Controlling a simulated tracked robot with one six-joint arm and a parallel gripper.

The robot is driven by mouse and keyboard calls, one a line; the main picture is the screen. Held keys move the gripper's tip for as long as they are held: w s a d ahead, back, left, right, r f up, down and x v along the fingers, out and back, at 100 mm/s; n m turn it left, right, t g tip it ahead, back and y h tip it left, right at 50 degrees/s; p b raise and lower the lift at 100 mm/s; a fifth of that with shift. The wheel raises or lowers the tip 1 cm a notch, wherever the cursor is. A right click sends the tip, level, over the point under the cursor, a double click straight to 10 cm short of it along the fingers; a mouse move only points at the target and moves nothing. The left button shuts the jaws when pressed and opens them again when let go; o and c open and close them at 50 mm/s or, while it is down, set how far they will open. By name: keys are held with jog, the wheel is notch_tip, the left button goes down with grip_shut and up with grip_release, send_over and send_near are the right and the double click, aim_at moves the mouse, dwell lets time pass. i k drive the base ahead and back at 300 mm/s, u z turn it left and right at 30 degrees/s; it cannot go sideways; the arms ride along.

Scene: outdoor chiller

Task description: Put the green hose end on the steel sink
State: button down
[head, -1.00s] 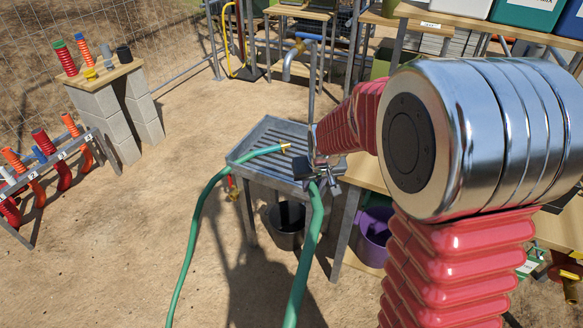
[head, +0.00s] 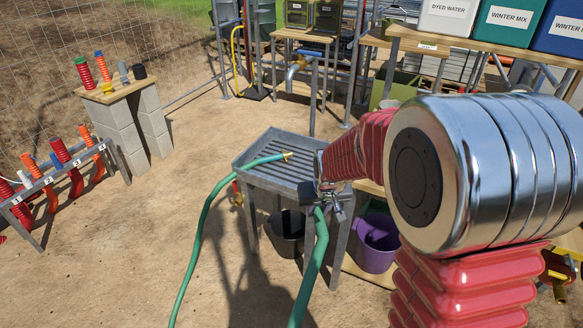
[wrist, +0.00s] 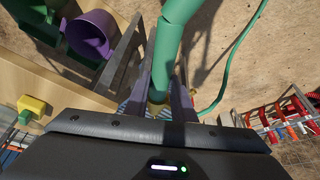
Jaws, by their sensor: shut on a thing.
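The grey steel sink (head: 262,178) has a ribbed top and stands in the middle of the head view. One green hose (head: 203,222) runs up from the ground over its left side, and its brass-tipped end (head: 287,156) rests on or just above the ribs. My gripper (head: 327,203) is at the sink's front right corner, shut on a second green hose length (head: 312,262) that hangs toward me. In the wrist view the held green hose (wrist: 170,48) passes between the fingers, with a bit of brass at its lower end. Whether it touches the sink is hidden.
A black bucket (head: 287,232) and a purple bucket (head: 377,240) stand low around the sink. A wooden bench with tubs is at the right. A numbered rack (head: 58,178) and a block stand (head: 125,108) are at the left. Open ground lies between them and the sink.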

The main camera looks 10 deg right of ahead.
aim_at(305, 172)
jog(key=u, duration=0.4)
jog(key=i, duration=0.85)
jog(key=u, duration=0.7)
jog(key=i, duration=1.35)
jog(key=z, duration=0.65)
